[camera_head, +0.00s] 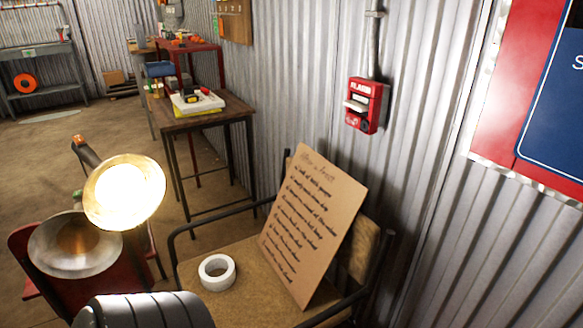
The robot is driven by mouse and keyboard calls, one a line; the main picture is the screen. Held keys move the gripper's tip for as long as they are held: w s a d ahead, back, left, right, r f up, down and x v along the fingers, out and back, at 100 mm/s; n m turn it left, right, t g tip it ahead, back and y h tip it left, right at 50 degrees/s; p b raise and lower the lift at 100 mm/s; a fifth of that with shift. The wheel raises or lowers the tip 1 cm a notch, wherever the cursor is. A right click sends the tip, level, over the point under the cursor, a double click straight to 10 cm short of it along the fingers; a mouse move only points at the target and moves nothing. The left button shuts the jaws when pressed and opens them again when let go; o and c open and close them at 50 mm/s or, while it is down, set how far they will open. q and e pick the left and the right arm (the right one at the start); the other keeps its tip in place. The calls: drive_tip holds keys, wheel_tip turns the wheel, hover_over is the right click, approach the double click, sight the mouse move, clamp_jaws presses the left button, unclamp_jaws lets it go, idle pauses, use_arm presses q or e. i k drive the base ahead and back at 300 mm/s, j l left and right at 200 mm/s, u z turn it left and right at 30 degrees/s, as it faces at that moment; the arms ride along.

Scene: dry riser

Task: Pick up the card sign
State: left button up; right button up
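The card sign (312,226) is a tan cardboard sheet with dark handwritten lines. Neither of my grippers shows in the head view, and nothing is seen holding the sign.
A roll of white tape (217,272) lies left of the sign. A lit lamp (124,192) stands at the left near a red chair-like piece (37,262). A red alarm box (363,105) is on the corrugated wall behind. A cluttered table (190,122) stands farther back.

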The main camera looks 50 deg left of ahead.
sight(315, 206)
drive_tip(key=u, duration=0.35)
drive_tip(key=k+l+u, duration=0.1)
drive_tip(key=u, duration=0.3)
drive_tip(key=l+u, duration=0.1)
drive_tip(key=u, duration=0.25)
drive_tip(key=i+j+u, duration=0.15)
drive_tip(key=u, duration=0.35)
